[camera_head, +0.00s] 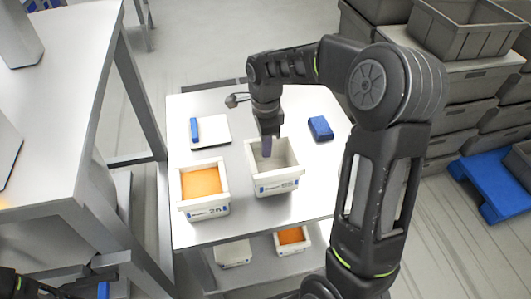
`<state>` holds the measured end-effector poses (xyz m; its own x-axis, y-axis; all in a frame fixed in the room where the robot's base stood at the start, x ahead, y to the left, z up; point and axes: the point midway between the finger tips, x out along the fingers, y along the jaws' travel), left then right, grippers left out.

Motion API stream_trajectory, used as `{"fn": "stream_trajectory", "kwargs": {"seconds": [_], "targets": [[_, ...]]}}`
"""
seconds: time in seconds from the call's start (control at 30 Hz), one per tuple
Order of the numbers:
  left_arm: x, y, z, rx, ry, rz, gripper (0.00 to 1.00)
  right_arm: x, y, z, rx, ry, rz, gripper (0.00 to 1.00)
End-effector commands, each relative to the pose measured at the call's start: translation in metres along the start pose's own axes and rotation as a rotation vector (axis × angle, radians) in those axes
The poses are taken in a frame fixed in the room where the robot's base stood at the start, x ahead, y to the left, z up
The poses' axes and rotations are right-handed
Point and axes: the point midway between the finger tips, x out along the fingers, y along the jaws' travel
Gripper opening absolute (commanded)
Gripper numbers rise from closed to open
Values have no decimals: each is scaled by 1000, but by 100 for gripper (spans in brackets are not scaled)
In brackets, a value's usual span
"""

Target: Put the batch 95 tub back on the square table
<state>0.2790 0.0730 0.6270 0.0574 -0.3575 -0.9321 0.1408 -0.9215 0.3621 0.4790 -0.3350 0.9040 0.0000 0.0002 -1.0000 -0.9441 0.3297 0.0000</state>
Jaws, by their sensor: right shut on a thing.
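The white tub (278,188) whose label seems to read 95 is at the middle of the square table (240,226); it looks upright and empty. I cannot tell whether its base touches the top. My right gripper (266,148) points down at the tub's far side and is shut on its far wall; the fingertips partly hide that wall. My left gripper (102,287) shows only in part at the bottom left edge, low beside the grey bench, and its jaws are unclear.
A second white tub (205,210) with orange filling stands left of it. A white pad with a blue bar (212,130) and a blue block (320,128) lie behind. A lower shelf holds an orange-filled tub (291,240). Grey crates (465,90) stand at right, a bench (65,90) at left.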

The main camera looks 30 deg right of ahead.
Motion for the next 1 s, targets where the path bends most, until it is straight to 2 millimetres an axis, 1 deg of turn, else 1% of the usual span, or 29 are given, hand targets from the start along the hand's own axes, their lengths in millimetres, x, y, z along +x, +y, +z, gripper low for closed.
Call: {"fn": "stream_trajectory", "kwargs": {"seconds": [0.1, 0.23, 0.5, 0.63, 0.67, 0.7, 0.9, 1.0], "targets": [[-3, 1, 0, 0, 0, 0, 39, 16, 1, 0, 0, 1, 6, 0], [-4, 2, 0, 0, 0, 0, 39, 31, 1, 0, 1, 0, 3, 0], [-3, 1, 0, 0, 0, 0, 39, 33, 0, 0, 0, 0, 1, 0], [0, 0, 0, 0, 0, 0, 39, 37, 0, 0, 0, 0, 1, 0], [-1, 0, 0, 0, 0, 0, 39, 36, 0, 0, 0, 0, 1, 15], [-1, 0, 0, 0, 0, 0, 39, 35, 0, 0, 0, 0, 1, 19], [-1, 0, 0, 0, 0, 0, 39, 35, 0, 0, 0, 0, 1, 35], [-1, 0, 0, 0, 0, 0, 39, 35, 0, 0, 0, 0, 1, 35]]}}
